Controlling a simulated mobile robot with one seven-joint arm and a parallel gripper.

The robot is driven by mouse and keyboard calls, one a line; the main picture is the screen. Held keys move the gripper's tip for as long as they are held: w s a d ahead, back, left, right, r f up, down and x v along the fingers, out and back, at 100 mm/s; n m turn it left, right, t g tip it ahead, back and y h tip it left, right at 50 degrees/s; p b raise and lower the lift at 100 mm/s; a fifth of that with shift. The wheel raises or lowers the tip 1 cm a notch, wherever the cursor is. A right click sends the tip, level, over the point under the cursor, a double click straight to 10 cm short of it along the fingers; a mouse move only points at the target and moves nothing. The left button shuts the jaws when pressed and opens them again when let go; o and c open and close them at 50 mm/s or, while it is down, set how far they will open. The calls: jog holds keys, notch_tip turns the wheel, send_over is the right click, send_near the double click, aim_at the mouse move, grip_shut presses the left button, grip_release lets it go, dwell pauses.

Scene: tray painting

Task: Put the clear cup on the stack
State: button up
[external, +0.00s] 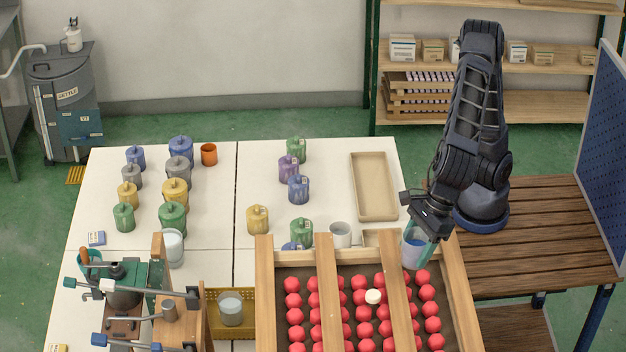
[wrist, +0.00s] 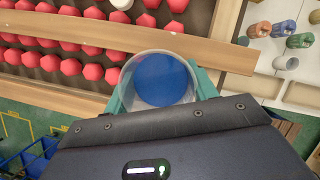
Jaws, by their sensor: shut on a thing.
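My gripper (external: 418,240) has teal fingers closed around a clear cup (external: 412,254). The cup is above the right part of the wooden-slatted tray. In the wrist view the clear cup (wrist: 130,75) sits between both fingers (wrist: 160,90), seen from its open end, with a blue round area inside. A tall clear piece (external: 172,249), which looks like stacked clear cups, stands on the white table at left, far from my gripper. Another clear cup (external: 231,309) stands in a yellow basket (external: 213,331).
The tray's wooden slats (external: 328,300) cross rows of red pieces (external: 383,312), with one white piece (external: 373,296). A white cup (external: 340,235) and lidded pots (external: 257,219) stand behind. A clamp fixture (external: 125,290) is beside the tall clear piece. An empty beige tray (external: 375,187) lies at back.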

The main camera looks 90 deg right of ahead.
aim_at(415, 257)
jog(key=shift+f, duration=1.5)
jog(key=shift+f, duration=0.1)
jog(key=o, duration=1.1)
jog(key=shift+c, duration=0.2)
jog(key=v, duration=1.2)
